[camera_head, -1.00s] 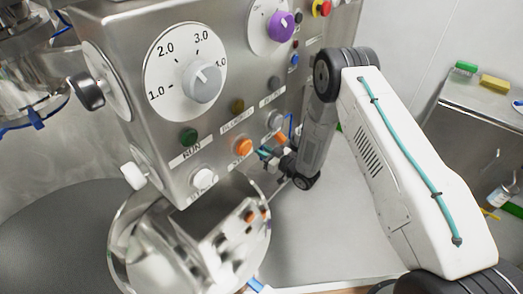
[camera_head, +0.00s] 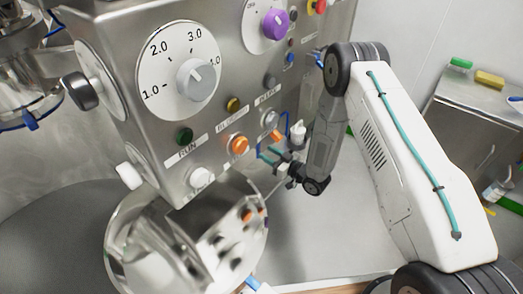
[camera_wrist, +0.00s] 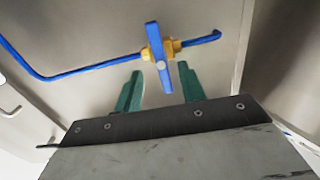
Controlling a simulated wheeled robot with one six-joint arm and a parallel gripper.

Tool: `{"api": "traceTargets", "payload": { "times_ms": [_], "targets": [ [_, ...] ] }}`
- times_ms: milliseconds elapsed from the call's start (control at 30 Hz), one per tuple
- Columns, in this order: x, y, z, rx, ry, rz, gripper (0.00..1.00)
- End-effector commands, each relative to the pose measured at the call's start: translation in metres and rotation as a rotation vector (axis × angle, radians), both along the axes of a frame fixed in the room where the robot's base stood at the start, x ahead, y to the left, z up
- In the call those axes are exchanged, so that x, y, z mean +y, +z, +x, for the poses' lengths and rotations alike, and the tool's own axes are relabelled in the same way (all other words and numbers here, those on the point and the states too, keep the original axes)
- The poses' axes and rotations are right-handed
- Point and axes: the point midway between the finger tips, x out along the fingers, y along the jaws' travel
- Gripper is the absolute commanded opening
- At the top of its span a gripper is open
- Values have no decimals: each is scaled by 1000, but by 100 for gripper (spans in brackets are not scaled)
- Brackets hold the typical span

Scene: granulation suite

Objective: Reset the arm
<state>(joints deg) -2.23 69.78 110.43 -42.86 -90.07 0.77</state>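My gripper (camera_head: 268,155) is in front of the lower right part of the steel control panel (camera_head: 130,100), near its orange buttons. A blue valve handle (camera_wrist: 158,48) on a yellow fitting (camera_wrist: 172,47) lies just beyond the fingertips on a steel surface. My arm reaches from the right of the head view, bent at the elbow.
The panel carries a grey dial (camera_head: 196,78), a purple knob (camera_head: 275,23) and a green button (camera_head: 184,137). A blue pipe (camera_wrist: 75,72) runs to the yellow fitting. A shiny steel vessel (camera_head: 130,245) stands below the panel. A steel side table (camera_head: 475,110) is at right.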

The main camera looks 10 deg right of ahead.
Motion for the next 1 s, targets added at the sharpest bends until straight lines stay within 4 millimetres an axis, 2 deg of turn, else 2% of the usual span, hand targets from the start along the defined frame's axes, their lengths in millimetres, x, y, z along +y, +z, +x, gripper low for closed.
{"api": "traceTargets", "payload": {
  "times_ms": [100, 233, 767, 867, 967, 1000],
  "targets": [
    [-12, 0, -11, 1, -2, 0, 40],
    [-18, 0, -18, 1, -1, 1, 40],
    [-19, -2, -19, 7, 0, -6, 40],
    [-19, -14, -19, 50, -2, -49, 40],
    [-25, -44, -22, 158, -23, -144, 40],
    [-30, -60, -27, 219, -33, -195, 40]
  ]
}}
